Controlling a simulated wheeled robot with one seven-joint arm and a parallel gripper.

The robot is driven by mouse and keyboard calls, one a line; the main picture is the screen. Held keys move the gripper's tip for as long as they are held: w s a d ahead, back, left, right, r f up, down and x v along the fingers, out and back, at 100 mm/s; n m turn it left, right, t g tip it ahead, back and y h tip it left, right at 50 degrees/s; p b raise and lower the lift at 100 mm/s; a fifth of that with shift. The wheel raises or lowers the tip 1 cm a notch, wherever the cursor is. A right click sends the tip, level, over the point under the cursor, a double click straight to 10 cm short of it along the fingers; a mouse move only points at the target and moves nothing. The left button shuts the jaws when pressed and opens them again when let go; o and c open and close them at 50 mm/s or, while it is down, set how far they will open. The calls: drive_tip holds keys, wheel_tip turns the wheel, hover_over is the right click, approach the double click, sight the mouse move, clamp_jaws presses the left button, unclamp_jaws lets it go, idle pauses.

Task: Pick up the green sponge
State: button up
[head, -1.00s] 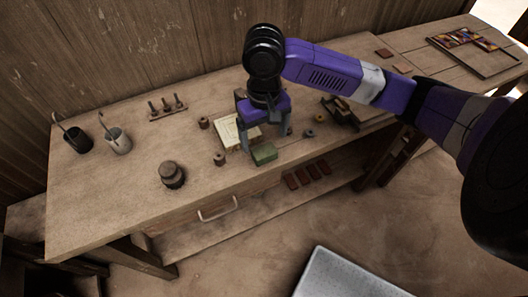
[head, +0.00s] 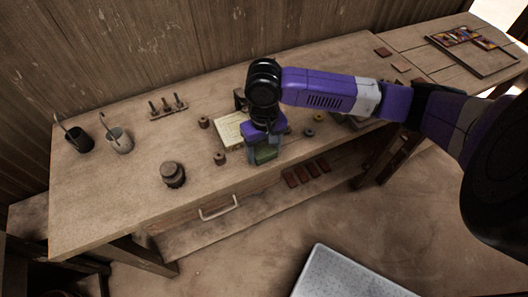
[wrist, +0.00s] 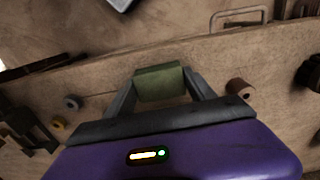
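The green sponge (head: 264,154) is a small block near the front edge of the workbench. In the wrist view the sponge (wrist: 159,83) lies between the two fingers of my gripper (wrist: 160,88). In the head view my gripper (head: 263,156) is down over the sponge and hides part of it. The fingers stand apart on either side of the sponge. I cannot tell whether they press on it.
Small spools stand nearby, one to the left (head: 219,158). A dark round weight (head: 172,174) stands farther left. A pale board (head: 232,129) lies behind my gripper. The workbench (head: 110,205) has free room at its front left.

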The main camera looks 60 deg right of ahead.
sight(264, 150)
drive_tip(key=c, duration=0.7)
drive_tip(key=shift+o, duration=0.2)
wheel_tip(264, 150, up, 20)
